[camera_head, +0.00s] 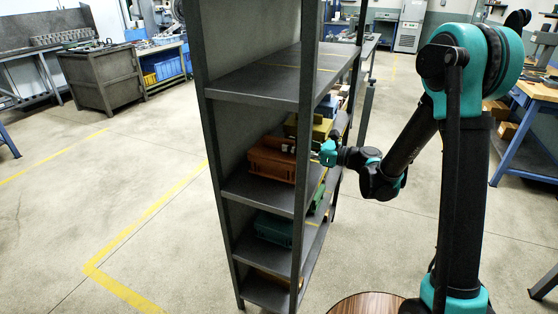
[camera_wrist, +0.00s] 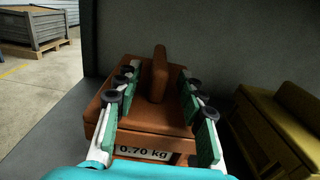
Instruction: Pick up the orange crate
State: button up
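The orange crate (camera_head: 272,162) sits on a middle shelf of the grey rack. It also shows close up in the wrist view (camera_wrist: 151,118), with an upright handle (camera_wrist: 160,75) on top and a label reading 0.70 kg. My gripper (camera_wrist: 158,82) is open above the crate. Its two green fingers lie on either side of the handle, with visible gaps to it. In the head view, a rack post hides part of the gripper's front and part of the crate.
A yellow crate (camera_wrist: 274,125) stands close to the right of the orange one. The grey rack (camera_head: 268,86) has upright posts and a shelf above the crate. A teal crate (camera_head: 273,228) is on the shelf below. Floor is clear left of the rack.

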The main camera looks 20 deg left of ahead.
aim_at(264, 139)
jog(key=shift+w+a, duration=0.1)
jog(key=shift+a, duration=2.55)
jog(key=shift+c, duration=0.3)
grip_shut()
